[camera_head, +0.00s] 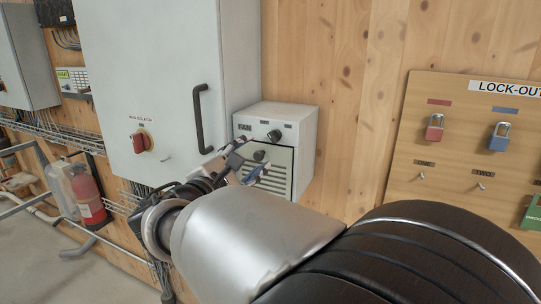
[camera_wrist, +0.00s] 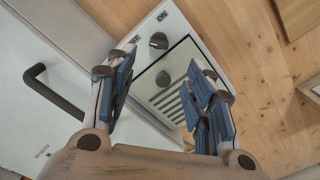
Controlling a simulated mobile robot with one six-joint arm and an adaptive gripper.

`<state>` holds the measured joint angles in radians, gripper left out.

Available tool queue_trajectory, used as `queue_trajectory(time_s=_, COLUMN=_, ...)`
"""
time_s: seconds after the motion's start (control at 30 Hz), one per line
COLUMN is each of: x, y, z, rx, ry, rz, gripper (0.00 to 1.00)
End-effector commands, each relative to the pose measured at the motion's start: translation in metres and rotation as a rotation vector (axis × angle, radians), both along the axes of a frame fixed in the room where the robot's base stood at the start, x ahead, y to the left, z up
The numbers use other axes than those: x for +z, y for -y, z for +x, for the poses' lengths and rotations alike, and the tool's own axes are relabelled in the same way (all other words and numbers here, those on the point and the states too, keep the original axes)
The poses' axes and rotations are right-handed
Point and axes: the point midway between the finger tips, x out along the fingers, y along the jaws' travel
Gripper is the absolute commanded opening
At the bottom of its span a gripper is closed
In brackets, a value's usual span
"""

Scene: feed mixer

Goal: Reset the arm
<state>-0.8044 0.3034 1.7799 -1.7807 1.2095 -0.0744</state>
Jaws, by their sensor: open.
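My arm reaches from the lower right of the head view toward the wall. My gripper (camera_head: 243,162) is in front of the white fan box (camera_head: 304,135), hiding part of its face. In the wrist view my gripper (camera_wrist: 160,90) is open, its two blue-padded fingers apart with nothing between them. I cannot tell whether a finger touches the box.
A large grey cabinet (camera_head: 150,70) with a black handle (camera_head: 199,118) and red main isolator switch (camera_head: 142,142) stands left of the fan box. A lock-out board (camera_head: 450,150) with red and blue padlocks is at right. A fire extinguisher (camera_head: 88,195) is at left.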

Motion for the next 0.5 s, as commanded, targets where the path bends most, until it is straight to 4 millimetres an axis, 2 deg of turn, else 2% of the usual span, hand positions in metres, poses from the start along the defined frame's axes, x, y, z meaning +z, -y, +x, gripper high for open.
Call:
queue_trajectory(time_s=0.07, x=-0.003, y=0.014, z=-0.001, rx=-0.024, ry=-0.013, rz=0.022, gripper=0.48)
queue_trajectory(time_s=0.17, x=-0.014, y=0.054, z=-0.008, rx=-0.097, ry=-0.059, rz=0.095, gripper=0.48)
queue_trajectory(time_s=0.27, x=-0.036, y=0.116, z=-0.028, rx=-0.218, ry=-0.131, rz=0.227, gripper=0.48)
queue_trajectory(time_s=0.3, x=-0.048, y=0.142, z=-0.04, rx=-0.273, ry=-0.162, rz=0.293, gripper=0.48)
queue_trajectory(time_s=0.4, x=-0.08, y=0.201, z=-0.081, rx=-0.415, ry=-0.234, rz=0.478, gripper=0.48)
queue_trajectory(time_s=0.47, x=-0.102, y=0.23, z=-0.11, rx=-0.502, ry=-0.272, rz=0.604, gripper=0.48)
queue_trajectory(time_s=0.5, x=-0.118, y=0.246, z=-0.132, rx=-0.56, ry=-0.294, rz=0.695, gripper=0.48)
